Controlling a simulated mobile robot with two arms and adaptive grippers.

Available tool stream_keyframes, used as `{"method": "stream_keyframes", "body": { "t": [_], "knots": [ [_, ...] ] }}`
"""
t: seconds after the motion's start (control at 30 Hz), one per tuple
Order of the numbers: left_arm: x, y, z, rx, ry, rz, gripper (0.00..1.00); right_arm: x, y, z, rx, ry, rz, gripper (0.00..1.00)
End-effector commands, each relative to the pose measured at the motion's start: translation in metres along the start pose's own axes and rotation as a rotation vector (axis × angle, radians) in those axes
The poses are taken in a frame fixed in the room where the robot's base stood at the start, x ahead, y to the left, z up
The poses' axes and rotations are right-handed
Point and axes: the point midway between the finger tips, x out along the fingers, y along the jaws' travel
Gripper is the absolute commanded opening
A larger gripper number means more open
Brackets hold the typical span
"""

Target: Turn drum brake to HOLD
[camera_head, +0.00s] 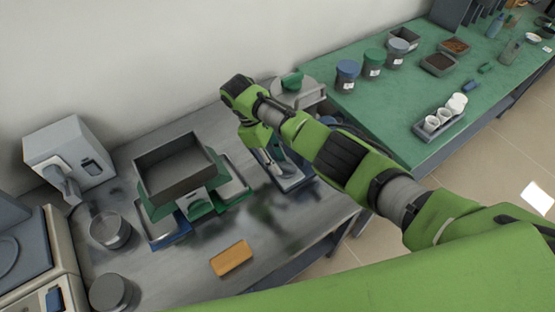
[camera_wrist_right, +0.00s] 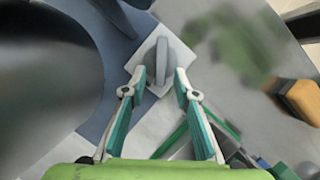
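A grey knob (camera_wrist_right: 162,62) with a raised grip bar sits on a square white plate (camera_wrist_right: 141,56) in the right wrist view. The plate is on a blue-grey body (camera_wrist_right: 118,45) beside a large dark rounded drum (camera_wrist_right: 45,80). My right gripper (camera_wrist_right: 162,77) is open, with a fingertip on each side of the knob and gaps visible. Whether the tips touch it is unclear. In the head view my right arm reaches down over a blue-grey device (camera_head: 291,181), hiding much of it and the gripper's fingertips. Knob markings are not readable. My left gripper is not in view.
The grey bench holds a dark open tray on a green-based stand (camera_head: 193,204), an orange block (camera_head: 231,258), round metal containers (camera_head: 110,232) and a grey box device (camera_head: 70,155). A green table (camera_head: 400,100) with jars stands at right.

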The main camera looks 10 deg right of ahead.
Motion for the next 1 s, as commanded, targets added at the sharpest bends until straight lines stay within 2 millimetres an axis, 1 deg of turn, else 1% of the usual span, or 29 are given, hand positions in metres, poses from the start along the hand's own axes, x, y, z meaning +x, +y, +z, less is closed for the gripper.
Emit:
{"method": "stream_keyframes", "body": {
  "t": [0.27,0.37,0.47,0.7,0.8,0.9,1.0],
  "knots": [
    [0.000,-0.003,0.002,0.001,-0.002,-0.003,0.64,0.000,0.000,0.000,0.000,0.000,0.000,0.27],
    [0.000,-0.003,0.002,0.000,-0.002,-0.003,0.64,-0.006,0.000,0.000,0.000,0.001,0.001,0.27],
    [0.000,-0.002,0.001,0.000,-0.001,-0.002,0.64,-0.020,0.000,-0.001,0.000,0.003,0.001,0.27],
    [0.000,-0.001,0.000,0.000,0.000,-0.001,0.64,-0.072,0.000,-0.001,-0.001,0.003,0.002,0.27],
    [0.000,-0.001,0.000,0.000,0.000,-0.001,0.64,-0.091,0.000,-0.001,0.001,0.001,0.001,0.27],
    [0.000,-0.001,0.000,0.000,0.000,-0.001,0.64,-0.106,0.000,-0.001,0.000,0.002,0.002,0.27],
    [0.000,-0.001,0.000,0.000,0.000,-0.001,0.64,-0.115,0.000,0.000,0.000,0.000,0.000,0.27]
  ]
}}
